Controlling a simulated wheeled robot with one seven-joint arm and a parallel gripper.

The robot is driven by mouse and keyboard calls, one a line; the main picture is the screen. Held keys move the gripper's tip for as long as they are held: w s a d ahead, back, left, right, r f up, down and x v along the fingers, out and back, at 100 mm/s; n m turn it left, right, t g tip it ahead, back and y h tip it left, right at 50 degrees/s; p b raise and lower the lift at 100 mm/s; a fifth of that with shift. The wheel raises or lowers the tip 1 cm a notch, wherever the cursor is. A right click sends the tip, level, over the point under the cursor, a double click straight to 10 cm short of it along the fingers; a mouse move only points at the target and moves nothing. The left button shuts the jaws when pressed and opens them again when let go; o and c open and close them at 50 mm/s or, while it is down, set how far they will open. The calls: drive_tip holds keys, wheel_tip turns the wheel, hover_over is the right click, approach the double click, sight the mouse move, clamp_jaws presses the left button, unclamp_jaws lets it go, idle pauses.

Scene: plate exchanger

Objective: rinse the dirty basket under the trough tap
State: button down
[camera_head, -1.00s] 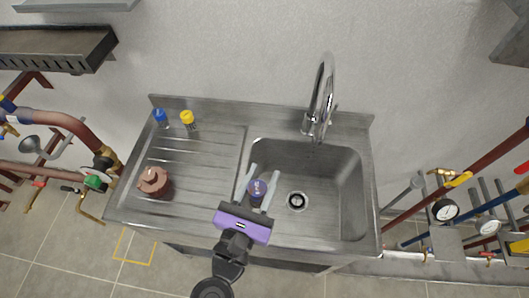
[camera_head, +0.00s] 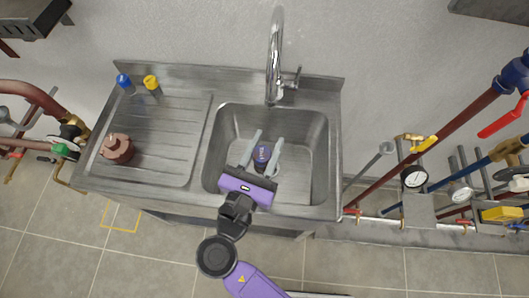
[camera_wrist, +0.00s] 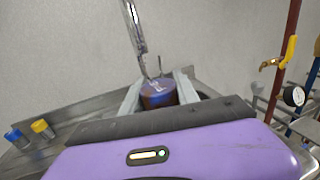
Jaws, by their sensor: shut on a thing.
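The basket (camera_head: 262,153), a dark bluish-purple cylinder with a pale label on top, is held between the two grey fingers of my gripper (camera_head: 264,148). The chrome trough tap (camera_head: 274,60) stands at the back rim of the basin, beyond the basket. In the wrist view the tap (camera_wrist: 137,35) appears behind the basket. I cannot see water coming from it.
A reddish-brown housing (camera_head: 117,148) stands on the ribbed drainboard (camera_head: 165,140) to the left. A blue-capped bottle (camera_head: 124,83) and a yellow-capped bottle (camera_head: 151,84) stand at the back left. Pipes and a gauge (camera_head: 415,177) are to the right.

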drive_tip(key=w+d+f+b, duration=0.1)
drive_tip(key=w+f+b, duration=0.1)
drive_tip(key=w, duration=0.8)
drive_tip(key=shift+w+b, duration=0.2)
drive_tip(key=shift+b, duration=0.55)
drive_tip(key=shift+d, duration=0.15)
drive_tip(key=shift+s+d+p, duration=0.1)
drive_tip(key=shift+d+p, duration=0.4)
drive_tip(key=shift+a, duration=0.1)
drive_tip(key=shift+a, duration=0.5)
drive_tip(key=shift+d, duration=0.1)
drive_tip(key=shift+d+p, duration=0.5)
drive_tip(key=shift+p, duration=0.05)
